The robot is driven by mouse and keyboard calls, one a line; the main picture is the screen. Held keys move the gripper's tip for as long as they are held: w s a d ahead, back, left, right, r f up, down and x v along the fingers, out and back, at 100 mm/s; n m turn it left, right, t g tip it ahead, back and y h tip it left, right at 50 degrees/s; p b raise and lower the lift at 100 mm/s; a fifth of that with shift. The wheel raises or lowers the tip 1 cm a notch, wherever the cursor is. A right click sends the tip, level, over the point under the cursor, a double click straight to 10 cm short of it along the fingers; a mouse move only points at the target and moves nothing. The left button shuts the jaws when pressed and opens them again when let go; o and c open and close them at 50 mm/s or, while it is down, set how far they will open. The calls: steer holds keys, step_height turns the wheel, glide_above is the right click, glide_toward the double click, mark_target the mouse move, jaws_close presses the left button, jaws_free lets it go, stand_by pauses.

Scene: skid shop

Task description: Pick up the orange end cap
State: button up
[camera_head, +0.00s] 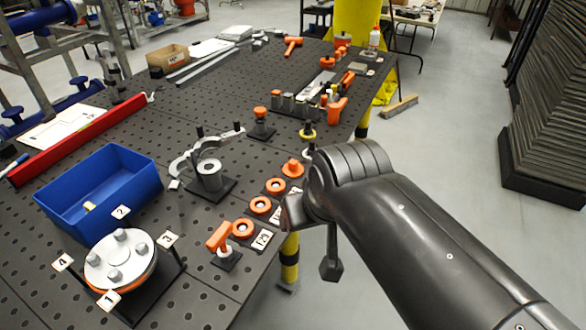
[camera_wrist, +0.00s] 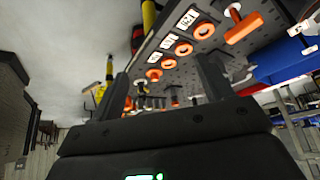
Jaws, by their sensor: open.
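An orange cap with a raised knob (camera_head: 292,168) sits near the table's right edge, at the far end of a row of orange rings; it looks like the end cap. It also shows in the wrist view (camera_wrist: 154,74), between the fingers in the picture but beyond them. Another orange-topped piece (camera_head: 260,112) stands on a small dark base farther back. My gripper (camera_wrist: 163,85) is open and empty, its two dark fingers spread apart. In the head view my arm hides most of it, beside the table's right edge.
Three orange rings (camera_head: 261,205) lie by white number labels. An orange T-handle (camera_head: 218,237) stands on a base near them. A grey clamp fixture (camera_head: 208,175), blue bin (camera_head: 70,200) and bolted flange (camera_head: 120,258) are to the left.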

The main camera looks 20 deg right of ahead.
steer(key=w+d+r+m+g, duration=0.1)
steer(key=w+r+m, duration=0.2)
steer(key=w+m, duration=0.4)
steer(key=m+g, duration=0.5)
steer(key=m, duration=1.5)
glide_above(293, 161)
step_height(293, 161, down, 11)
steer(key=shift+w+f, duration=0.1)
steer(key=shift+f, duration=0.1)
step_height(293, 161, down, 10)
steer(key=shift+f, duration=0.2)
steer(key=c, duration=0.9)
